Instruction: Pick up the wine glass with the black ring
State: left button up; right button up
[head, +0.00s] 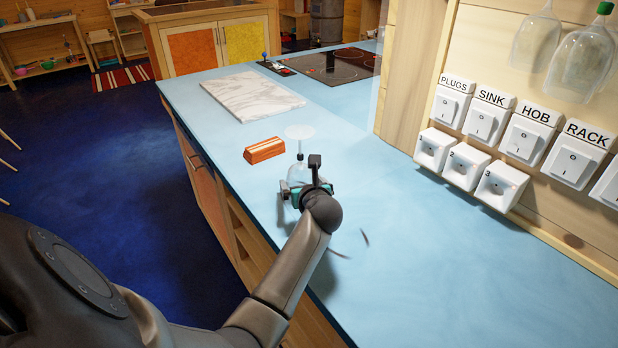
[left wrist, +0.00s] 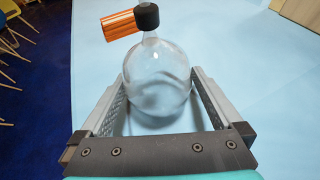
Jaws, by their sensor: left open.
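The wine glass (head: 299,170) stands upside down on the blue counter, its clear foot on top and its bowl below. In the left wrist view the glass bowl (left wrist: 157,80) fills the space between my fingers, and the black ring (left wrist: 146,17) sits around the stem just above it. My left gripper (head: 297,186) is open, with one finger on each side of the bowl (left wrist: 158,74). I cannot tell whether either finger touches the glass. The arm partly hides the bowl in the head view. My right gripper is not in view.
An orange striped block (head: 264,150) lies just left of the glass. A marble board (head: 251,95) and a hob (head: 335,64) are farther back. Switches (head: 528,135) and hanging glasses (head: 583,62) line the right wall. Two thin dark curved things (head: 364,237) show right of my arm.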

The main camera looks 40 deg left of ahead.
pick_arm(q)
jog(key=shift+a, duration=0.2)
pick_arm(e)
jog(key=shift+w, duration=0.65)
pick_arm(q)
jog(key=shift+c, duration=1.4)
jog(key=c, duration=0.3)
jog(key=shift+c, duration=0.5)
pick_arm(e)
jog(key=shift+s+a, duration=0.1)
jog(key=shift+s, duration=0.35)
pick_arm(q)
jog(key=shift+r, duration=0.1)
